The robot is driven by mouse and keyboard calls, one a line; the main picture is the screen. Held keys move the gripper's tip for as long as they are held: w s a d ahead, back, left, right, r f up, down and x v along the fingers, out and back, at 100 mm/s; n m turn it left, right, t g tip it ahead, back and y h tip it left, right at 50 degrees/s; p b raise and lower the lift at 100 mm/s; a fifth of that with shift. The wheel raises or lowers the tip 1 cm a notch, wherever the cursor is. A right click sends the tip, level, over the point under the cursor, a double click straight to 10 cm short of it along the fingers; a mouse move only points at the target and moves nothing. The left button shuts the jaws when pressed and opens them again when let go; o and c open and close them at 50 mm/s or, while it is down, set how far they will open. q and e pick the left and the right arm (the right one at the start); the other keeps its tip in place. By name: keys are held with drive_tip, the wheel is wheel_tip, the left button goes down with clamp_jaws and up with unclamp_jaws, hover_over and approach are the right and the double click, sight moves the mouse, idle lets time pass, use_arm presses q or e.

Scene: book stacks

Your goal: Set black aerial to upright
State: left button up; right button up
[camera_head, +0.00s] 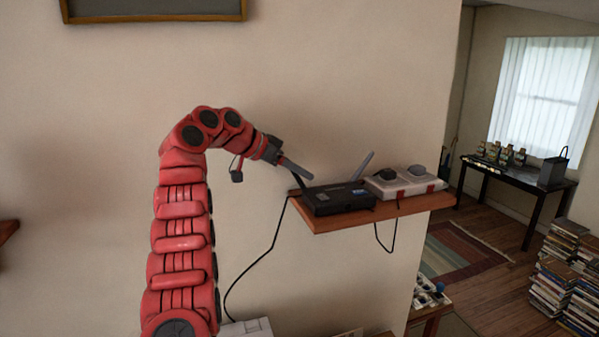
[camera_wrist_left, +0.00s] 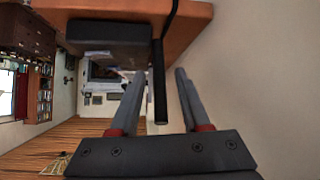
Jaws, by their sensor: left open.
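A black router (camera_head: 338,198) sits on a small wooden wall shelf (camera_head: 400,208). Its black aerial (camera_head: 299,183) is at the router's left end, leaning up and to the left, partly behind my gripper. A grey aerial (camera_head: 362,166) at the back leans up to the right. My left gripper (camera_head: 297,169) is open at the black aerial. In the left wrist view the black aerial (camera_wrist_left: 159,85) runs between the two fingers of my left gripper (camera_wrist_left: 160,72), with gaps visible on both sides. My right gripper is not in view.
A white device (camera_head: 405,184) with plugs stands to the right of the router on the shelf. A black cable (camera_head: 262,258) hangs from the shelf's left end. The wall is close behind. A desk (camera_head: 520,175) and book stacks (camera_head: 565,260) are far right.

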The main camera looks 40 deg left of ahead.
use_arm(q)
drive_tip(key=shift+s+a+r, duration=0.15)
drive_tip(key=shift+s+r, duration=0.1)
drive_tip(key=shift+s, duration=0.1)
drive_tip(key=p+v, duration=0.6)
drive_tip(key=v, duration=1)
drive_tip(key=shift+r, duration=0.1)
